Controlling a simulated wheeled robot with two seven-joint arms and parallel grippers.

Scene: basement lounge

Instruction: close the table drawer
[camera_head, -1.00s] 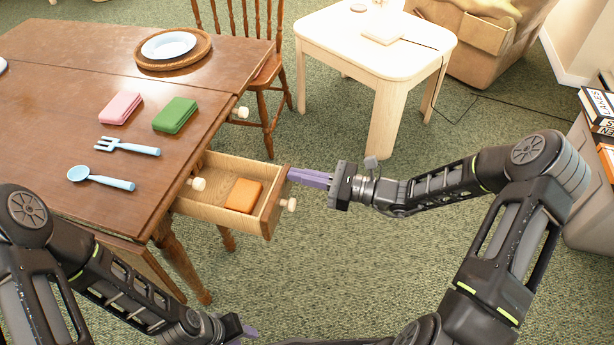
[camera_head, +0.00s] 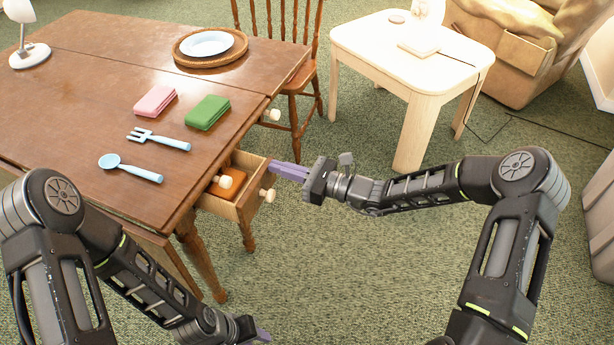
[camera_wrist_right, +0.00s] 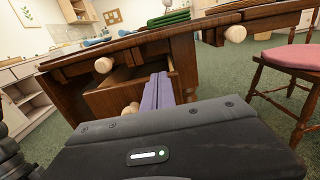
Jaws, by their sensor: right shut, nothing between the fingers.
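The table drawer (camera_head: 245,212) juts out partway from the end of the brown wooden table (camera_head: 90,110). In the right wrist view the drawer (camera_wrist_right: 104,100) shows just left of the fingers. My right gripper (camera_head: 274,169) is shut and empty, its purple fingertips at the far upper part of the drawer front, seemingly touching it. My left gripper (camera_head: 262,335) is at the bottom edge, away from the drawer; its fingers are mostly hidden.
A wooden chair (camera_head: 297,80) and a pale side table (camera_head: 410,70) stand behind. The carpet in front is clear.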

